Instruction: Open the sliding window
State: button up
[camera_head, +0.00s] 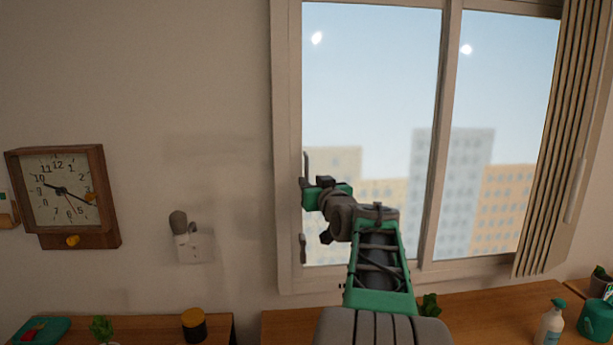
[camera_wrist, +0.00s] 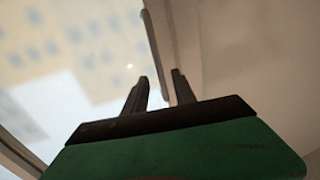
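The sliding window (camera_head: 449,150) has two panes in a pale frame and looks closed. A slim dark vertical handle (camera_head: 306,163) is on the left edge of the left pane, its middle hidden behind my gripper (camera_head: 311,190). In the wrist view, the two dark fingers of my gripper (camera_wrist: 160,80) stand apart. The handle (camera_wrist: 152,38) runs down towards the gap between the fingertips. I cannot tell whether either finger touches it.
A wall clock (camera_head: 65,192) and a wall-mounted grey-white device (camera_head: 187,238) are to the left. Folded blinds (camera_head: 565,130) hang at the right. Below are wooden counters (camera_head: 480,308) with a spray bottle (camera_head: 550,324), a green watering can (camera_head: 597,318) and a yellow-lidded jar (camera_head: 194,325).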

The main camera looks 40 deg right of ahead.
aim_at(307, 178)
jog(key=p+x, duration=0.1)
jog(key=x, duration=0.3)
jog(key=shift+w+d, duration=0.2)
jog(key=shift+w, duration=0.15)
jog(key=shift+f, duration=0.1)
jog(key=shift+c, duration=0.3)
grip_shut()
dwell(0.6)
